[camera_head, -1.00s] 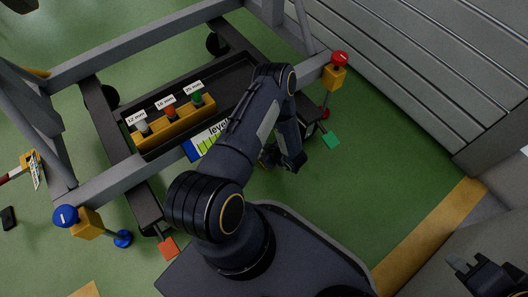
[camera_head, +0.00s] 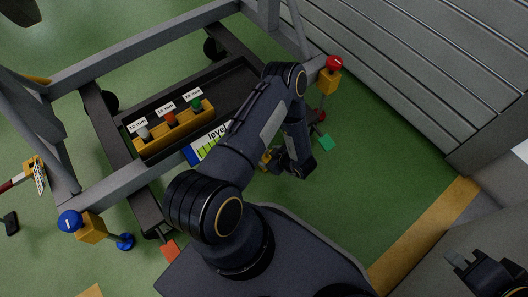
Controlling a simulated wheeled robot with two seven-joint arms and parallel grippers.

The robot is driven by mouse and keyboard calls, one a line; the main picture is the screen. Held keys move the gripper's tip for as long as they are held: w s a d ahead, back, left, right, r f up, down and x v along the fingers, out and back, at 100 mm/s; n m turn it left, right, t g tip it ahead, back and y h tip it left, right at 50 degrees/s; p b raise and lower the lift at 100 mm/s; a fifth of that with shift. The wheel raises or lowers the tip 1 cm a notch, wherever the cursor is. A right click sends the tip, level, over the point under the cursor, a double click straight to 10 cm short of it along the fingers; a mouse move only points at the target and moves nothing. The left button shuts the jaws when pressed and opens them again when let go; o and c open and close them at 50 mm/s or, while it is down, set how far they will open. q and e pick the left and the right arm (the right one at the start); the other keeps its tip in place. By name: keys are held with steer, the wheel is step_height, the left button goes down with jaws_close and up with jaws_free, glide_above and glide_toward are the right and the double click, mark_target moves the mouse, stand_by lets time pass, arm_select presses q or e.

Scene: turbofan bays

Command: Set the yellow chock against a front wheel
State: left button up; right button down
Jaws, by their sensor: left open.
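My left gripper (camera_head: 285,166) is open, low over the green floor in front of the cart, right of the level label. A small yellow piece (camera_head: 265,159), possibly the chock, shows at its left side, partly hidden by my arm and gripper. I cannot tell whether they touch. The grey cart (camera_head: 115,183) has small dark wheels; two show behind its front beam, at left (camera_head: 105,101) and at the back (camera_head: 214,48). The front wheels are mostly hidden near the orange pedal (camera_head: 170,250) and the green pedal (camera_head: 326,142). My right gripper (camera_head: 470,264) is at the lower right, its jaws unclear.
A blue knob (camera_head: 70,221) and a red knob (camera_head: 333,63) sit on yellow blocks at the beam ends. A yellow holder (camera_head: 172,127) with coloured pegs lies in the black tray. A grey shutter wall (camera_head: 415,75) stands at right. Green floor is clear at right centre.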

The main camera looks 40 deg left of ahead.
arm_select(q)
steer(key=w+d+r+m+t+h+p, duration=0.1)
steer(key=w+d+r+t+h, duration=0.1)
steer(key=w+r, duration=0.55)
steer(key=w+d+r+m+t+h+p, duration=0.1)
steer(key=w+d+r+t+h, duration=0.3)
steer(key=r, duration=0.7)
step_height(320, 180, up, 19)
steer(key=w+d+m+t+h, duration=0.1)
steer(key=d+m+h, duration=0.1)
steer(key=m+h, duration=0.2)
steer(key=s+d+r+m+h, duration=0.25)
steer(key=s+r+m, duration=0.35)
steer(key=s+r, duration=0.6)
steer(key=s+m+g, duration=0.1)
steer(key=s+m, duration=0.1)
steer(key=s, duration=0.6)
steer(key=s+a+f+m+g, duration=0.1)
steer(key=s+m, duration=0.1)
steer(key=s, duration=0.7)
steer(key=shift+a+m+g, duration=0.3)
steer(key=shift+g, duration=0.1)
